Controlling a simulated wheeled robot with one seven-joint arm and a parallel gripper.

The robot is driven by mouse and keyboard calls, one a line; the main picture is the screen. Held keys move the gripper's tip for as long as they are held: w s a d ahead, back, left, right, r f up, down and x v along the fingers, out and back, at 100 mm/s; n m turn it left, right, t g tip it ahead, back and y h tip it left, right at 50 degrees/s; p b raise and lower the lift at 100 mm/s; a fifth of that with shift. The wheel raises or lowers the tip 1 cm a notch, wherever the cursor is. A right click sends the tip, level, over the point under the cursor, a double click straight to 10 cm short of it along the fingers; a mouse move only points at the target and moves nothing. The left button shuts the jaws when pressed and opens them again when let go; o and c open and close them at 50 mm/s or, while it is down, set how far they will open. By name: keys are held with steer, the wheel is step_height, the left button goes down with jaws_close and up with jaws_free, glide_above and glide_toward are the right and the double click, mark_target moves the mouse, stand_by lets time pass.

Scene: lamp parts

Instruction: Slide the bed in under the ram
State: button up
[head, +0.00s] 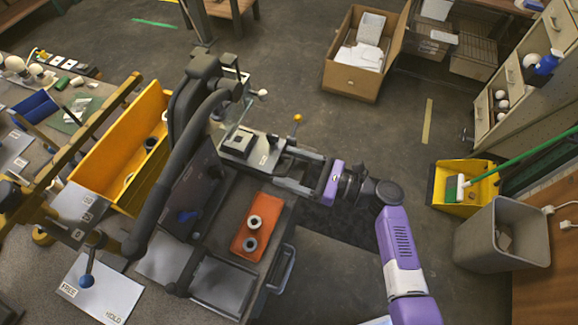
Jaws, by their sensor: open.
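The bed (238,142), a light grey plate carrying a dark square block, sits on the dark press frame near the middle of the head view. The ram appears to be in the dark press head (203,78) at the upper left of the bed; its lower end is hidden. The bed looks to be out to the right of the press head, not beneath it. My gripper (282,166) reaches in from the right, beside the bed's right end, with its jaws apart. I cannot tell whether it touches the bed.
An orange tray (249,240) with two pale rings lies below the bed. A yellow bin (112,170) stands left of the press.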

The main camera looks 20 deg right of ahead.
steer(key=b+v, duration=0.1)
steer(key=v, duration=0.6)
steer(key=shift+s+d, duration=0.1)
steer(key=shift+s, duration=0.05)
